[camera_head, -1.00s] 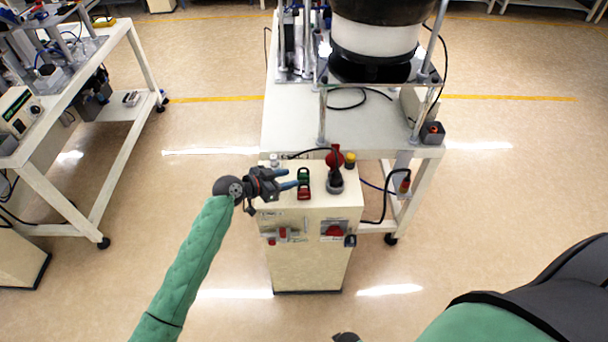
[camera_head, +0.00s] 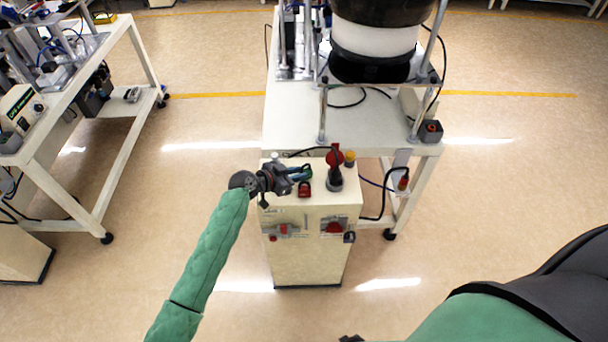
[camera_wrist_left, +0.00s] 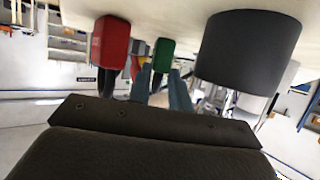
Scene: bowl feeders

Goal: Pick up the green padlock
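The green padlock (camera_head: 306,172) lies on top of the cream control box, partly hidden by my left gripper (camera_head: 296,175). In the left wrist view the green padlock (camera_wrist_left: 162,54) shows just beyond the fingertips, about in line with the gap between them. My left gripper (camera_wrist_left: 160,88) is open there, its two blue-grey fingers apart. I cannot tell whether they touch the padlock. My right gripper does not show clearly.
A red padlock (camera_head: 304,190) lies close to the green one, nearer the box's front edge. A dark round post with a red top (camera_head: 335,180) stands to the right. The white feeder table (camera_head: 290,115) is behind the box (camera_head: 310,250).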

